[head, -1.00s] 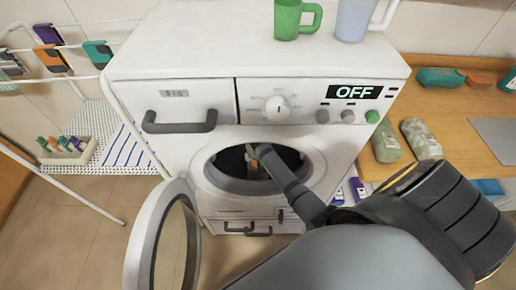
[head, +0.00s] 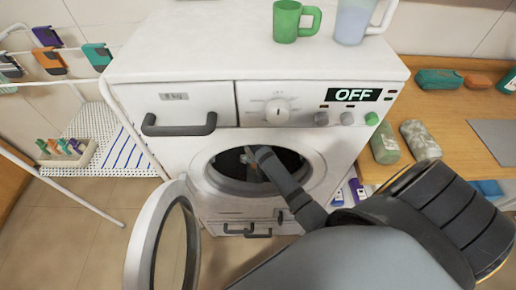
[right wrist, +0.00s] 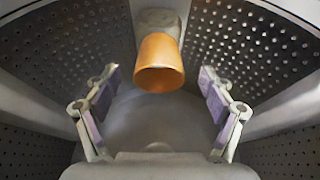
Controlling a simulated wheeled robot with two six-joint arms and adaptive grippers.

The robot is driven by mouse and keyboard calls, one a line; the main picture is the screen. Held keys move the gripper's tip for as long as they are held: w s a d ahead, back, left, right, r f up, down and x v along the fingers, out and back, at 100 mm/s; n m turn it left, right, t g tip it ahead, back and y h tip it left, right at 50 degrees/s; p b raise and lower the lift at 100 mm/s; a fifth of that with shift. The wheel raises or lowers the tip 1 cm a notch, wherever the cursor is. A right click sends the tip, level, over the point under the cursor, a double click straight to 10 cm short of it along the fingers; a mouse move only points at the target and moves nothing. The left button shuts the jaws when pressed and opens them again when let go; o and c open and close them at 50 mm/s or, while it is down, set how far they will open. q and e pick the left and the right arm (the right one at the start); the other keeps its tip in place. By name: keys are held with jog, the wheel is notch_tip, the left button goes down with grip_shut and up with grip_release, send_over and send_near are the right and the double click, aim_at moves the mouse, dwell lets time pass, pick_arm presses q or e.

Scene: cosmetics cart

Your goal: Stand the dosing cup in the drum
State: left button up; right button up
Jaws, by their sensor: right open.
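An orange dosing cup (right wrist: 159,62) is inside the perforated metal drum (right wrist: 75,50) in the right wrist view. It has an open, round mouth facing the camera, and a pale rounded part shows behind it. My right gripper (right wrist: 158,84) is open, with one finger on each side of the cup and a gap between each finger and the cup. In the head view my right arm reaches through the round opening of the washing machine (head: 180,88); the cup cannot be made out clearly there. My left gripper is not in view.
The machine's round door (head: 145,240) hangs open at the left. A green mug (head: 286,22) and a clear jug (head: 352,24) stand on top. A wooden counter (head: 440,110) with packets is at the right, and a white rack (head: 90,145) at the left.

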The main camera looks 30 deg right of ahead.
jog(key=s+a, duration=0.2)
jog(key=s, duration=0.1)
jog(key=s+a, duration=0.2)
jog(key=s, duration=0.1)
jog(key=s+a, duration=0.1)
jog(key=s, duration=0.2)
jog(key=shift+s+a+f+b, duration=0.2)
jog(key=shift+s+a+b, duration=0.15)
jog(key=shift+a+b, duration=0.05)
